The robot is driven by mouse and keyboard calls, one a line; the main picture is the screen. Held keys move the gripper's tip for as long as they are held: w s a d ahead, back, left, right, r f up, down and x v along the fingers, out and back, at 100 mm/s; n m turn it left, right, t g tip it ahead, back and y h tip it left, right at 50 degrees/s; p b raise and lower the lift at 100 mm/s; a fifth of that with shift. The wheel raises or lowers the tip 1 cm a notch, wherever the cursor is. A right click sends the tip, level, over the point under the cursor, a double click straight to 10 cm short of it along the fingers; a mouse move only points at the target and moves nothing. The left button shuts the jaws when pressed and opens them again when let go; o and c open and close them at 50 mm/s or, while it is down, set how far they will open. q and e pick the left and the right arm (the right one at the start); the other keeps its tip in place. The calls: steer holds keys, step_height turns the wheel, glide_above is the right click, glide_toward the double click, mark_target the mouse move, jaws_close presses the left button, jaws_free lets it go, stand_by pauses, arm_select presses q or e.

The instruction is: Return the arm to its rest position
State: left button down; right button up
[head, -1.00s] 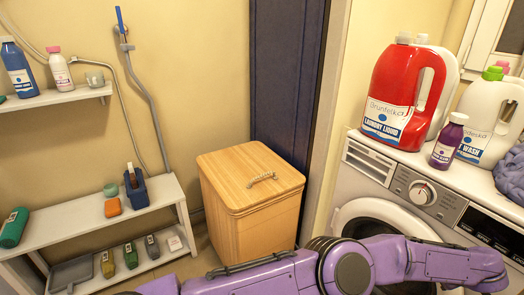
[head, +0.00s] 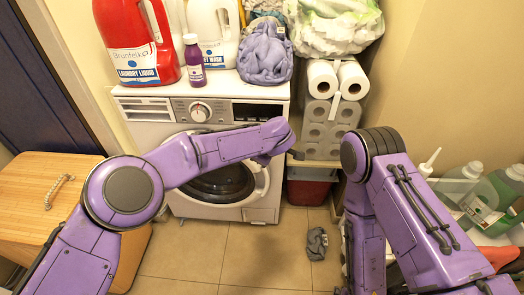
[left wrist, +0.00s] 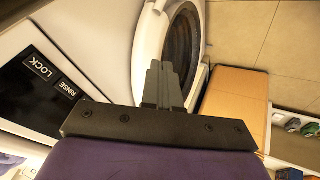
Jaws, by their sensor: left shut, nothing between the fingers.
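My left arm (head: 190,165) reaches in from the left in the head view and bends across the front of the washer (head: 140,112). My left gripper (left wrist: 164,68) shows in the left wrist view with its two dark fingers together and nothing between them. The washer door (left wrist: 157,30) and its dark panel are beside the fingers in that view. My right arm (head: 410,215) stands folded at the right of the head view. Its gripper is not seen.
Red (head: 137,45) and white (head: 212,30) jugs, a purple bottle (head: 194,62) and cloth (head: 265,52) crowd the washer top. A wooden hamper (head: 30,200) stands left, paper rolls (head: 322,78) right. A grey cloth (head: 317,244) lies on otherwise open floor (head: 225,255).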

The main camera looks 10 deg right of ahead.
arm_select(q)
steer(key=s+a+f+m+t+y+p, duration=0.1)
steer(key=s+a+f+p, duration=0.1)
steer(key=s+a+f, duration=0.75)
steer(key=s+a+f+m+t+p, duration=0.1)
steer(key=s+a+f, duration=0.55)
steer(key=a, duration=0.55)
steer(key=s+a+r+m+g+y+p, duration=0.1)
steer(key=s+a+g+p, duration=0.3)
steer(key=s+a, duration=1.6)
steer(key=s+g, duration=0.1)
steer(key=s, duration=0.3)
steer(key=shift+s+a+r+m+y, duration=0.2)
steer(key=shift+a+r+m+y, duration=0.1)
steer(key=shift+m, duration=0.1)
